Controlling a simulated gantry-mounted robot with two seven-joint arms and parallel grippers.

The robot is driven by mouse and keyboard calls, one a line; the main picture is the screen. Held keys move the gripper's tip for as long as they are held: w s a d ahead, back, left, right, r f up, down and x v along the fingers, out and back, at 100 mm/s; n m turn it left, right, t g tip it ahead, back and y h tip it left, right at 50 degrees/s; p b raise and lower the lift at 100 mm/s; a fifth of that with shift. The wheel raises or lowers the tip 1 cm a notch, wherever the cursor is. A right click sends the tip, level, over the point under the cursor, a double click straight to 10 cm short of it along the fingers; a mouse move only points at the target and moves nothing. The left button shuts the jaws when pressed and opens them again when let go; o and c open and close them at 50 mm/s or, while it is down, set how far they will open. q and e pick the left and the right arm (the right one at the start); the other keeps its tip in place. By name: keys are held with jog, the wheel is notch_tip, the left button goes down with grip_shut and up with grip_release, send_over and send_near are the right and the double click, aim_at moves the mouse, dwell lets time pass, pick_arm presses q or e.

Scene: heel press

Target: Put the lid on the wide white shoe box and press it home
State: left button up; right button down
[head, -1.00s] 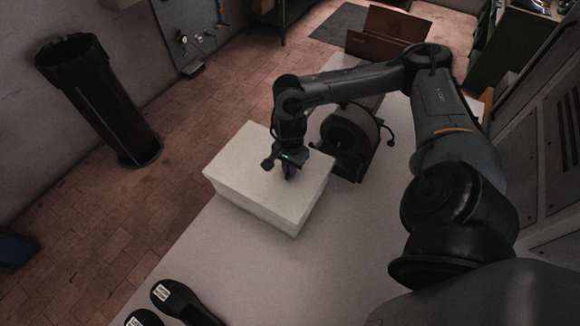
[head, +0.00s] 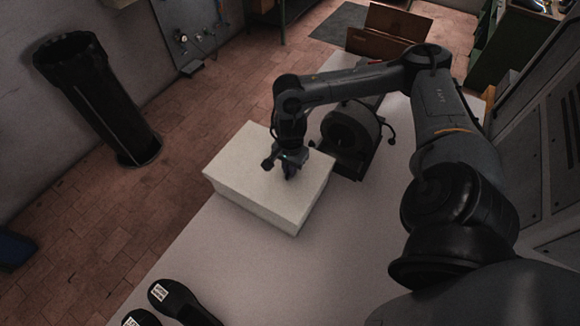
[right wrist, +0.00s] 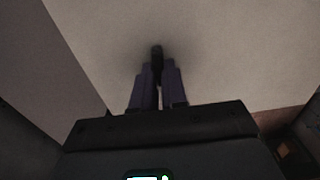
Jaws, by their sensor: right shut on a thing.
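The wide white shoe box (head: 262,212) stands on the pale table, with its white lid (head: 240,165) over the top. I cannot tell from here whether the lid is fully down all round. My right gripper (head: 290,174) points down at the middle of the lid. In the right wrist view its two fingers (right wrist: 157,75) are close together on a small dark piece (right wrist: 157,53) at the lid's surface (right wrist: 220,50), which looks like a knob. The fingertips hide most of that piece. My left gripper is not in view.
A dark round machine (head: 350,135) stands close behind the box on the right. Dark shoes with white labels (head: 160,292) lie at the table's near left edge. A brown open box (head: 385,30) is at the far end. The table (head: 290,275) in front is clear.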

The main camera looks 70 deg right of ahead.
jog(key=shift+f, duration=0.1)
dwell(0.3)
jog(key=shift+f, duration=0.2)
jog(key=shift+f+b, duration=0.85)
jog(key=shift+b, duration=0.2)
jog(key=shift+f, duration=0.25)
dwell(0.6)
jog(key=shift+b, duration=0.35)
dwell(0.4)
dwell(0.8)
jog(key=shift+f+b, duration=0.15)
jog(key=shift+b, duration=0.2)
